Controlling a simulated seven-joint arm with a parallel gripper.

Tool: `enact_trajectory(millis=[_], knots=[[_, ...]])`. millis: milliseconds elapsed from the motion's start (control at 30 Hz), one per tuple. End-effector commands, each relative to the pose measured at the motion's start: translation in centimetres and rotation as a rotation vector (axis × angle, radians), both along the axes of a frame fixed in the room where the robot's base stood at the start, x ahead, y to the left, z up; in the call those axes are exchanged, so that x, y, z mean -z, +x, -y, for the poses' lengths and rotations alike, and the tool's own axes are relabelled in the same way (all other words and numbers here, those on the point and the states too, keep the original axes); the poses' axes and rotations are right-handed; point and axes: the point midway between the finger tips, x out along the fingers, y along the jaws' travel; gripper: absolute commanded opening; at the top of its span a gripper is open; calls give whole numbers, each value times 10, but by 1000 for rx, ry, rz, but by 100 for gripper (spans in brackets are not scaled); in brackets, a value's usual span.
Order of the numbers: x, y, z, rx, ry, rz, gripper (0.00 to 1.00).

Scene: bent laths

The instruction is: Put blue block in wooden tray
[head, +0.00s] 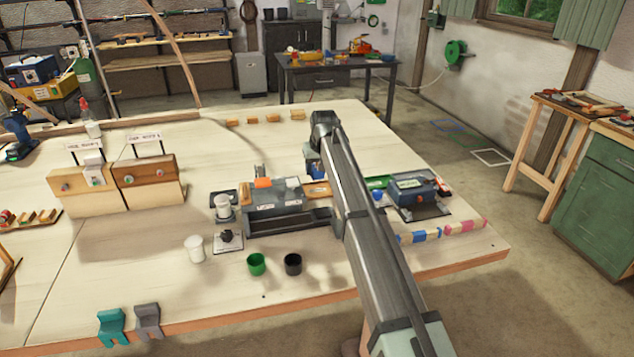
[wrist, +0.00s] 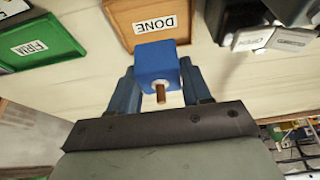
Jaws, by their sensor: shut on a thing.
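The blue block (wrist: 158,66) is between the fingers of my gripper (wrist: 157,88) in the wrist view, with a short brown peg and pale ring on its near face. My gripper is shut on it. The wooden tray (wrist: 118,14), labelled DONE, lies just beyond the block in the wrist view, and the block overlaps its lower edge there. In the head view the wooden tray (head: 317,188) is partly hidden by my arm, and my gripper (head: 316,168) hangs over or beside it. The height of the block above the tray is unclear.
A green tray (wrist: 40,40) labelled FIRM is on the other side of the wooden tray from a grey machine (head: 275,200). Green (head: 256,264) and black cups (head: 292,264) stand nearer. The tabletop (head: 300,145) behind is mostly clear.

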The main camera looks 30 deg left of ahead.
Motion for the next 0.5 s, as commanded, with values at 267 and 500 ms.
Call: enact_trajectory(millis=[267,500], knots=[[25,0,0,0,0,0,19],[51,0,0,-1,0,0,19]])
